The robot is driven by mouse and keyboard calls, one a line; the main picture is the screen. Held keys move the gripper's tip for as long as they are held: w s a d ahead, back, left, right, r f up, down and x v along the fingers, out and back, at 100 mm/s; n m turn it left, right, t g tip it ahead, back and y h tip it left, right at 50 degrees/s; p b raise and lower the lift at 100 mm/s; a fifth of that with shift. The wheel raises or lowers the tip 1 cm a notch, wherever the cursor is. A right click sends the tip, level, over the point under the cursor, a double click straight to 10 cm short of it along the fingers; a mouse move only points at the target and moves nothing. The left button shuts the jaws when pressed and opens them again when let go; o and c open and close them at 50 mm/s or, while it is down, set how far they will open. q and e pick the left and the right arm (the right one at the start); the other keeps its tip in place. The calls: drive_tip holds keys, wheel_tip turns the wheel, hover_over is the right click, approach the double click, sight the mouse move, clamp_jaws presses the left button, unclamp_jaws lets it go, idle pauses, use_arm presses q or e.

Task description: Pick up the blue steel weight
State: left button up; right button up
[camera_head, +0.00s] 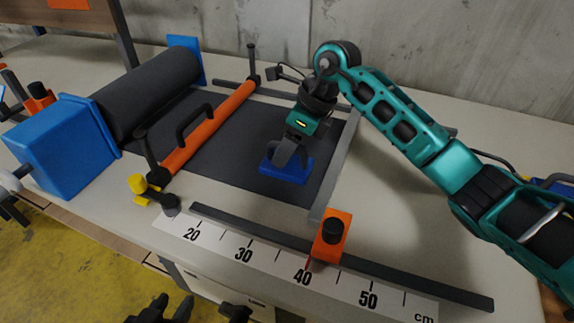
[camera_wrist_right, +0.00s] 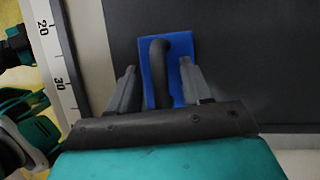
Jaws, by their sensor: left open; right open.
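The blue steel weight (camera_head: 290,174) is a flat blue block lying on the dark sheet on the table. In the right wrist view the blue block (camera_wrist_right: 179,85) carries a black upright handle (camera_wrist_right: 158,70). My right gripper (camera_head: 288,158) is directly above the weight, pointing down. In the right wrist view its two grey fingers (camera_wrist_right: 157,85) stand open on either side of the handle, with visible gaps. The handle is mostly hidden behind the fingers in the head view. My left gripper (camera_head: 197,309) is at the bottom edge of the head view, partly cut off, with dark fingers apart.
A dark roll (camera_head: 148,92) with blue end blocks (camera_head: 62,145) stands at the left. An orange bar (camera_head: 208,130) with black handles crosses the sheet (camera_head: 232,150). A ruler (camera_head: 270,262) with an orange slider (camera_head: 331,238) runs along the front. A concrete wall is behind.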

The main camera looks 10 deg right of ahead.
clamp_jaws()
idle(0.5)
idle(0.9)
drive_tip(key=shift+w+r, duration=0.1)
drive_tip(key=shift+r, duration=0.05)
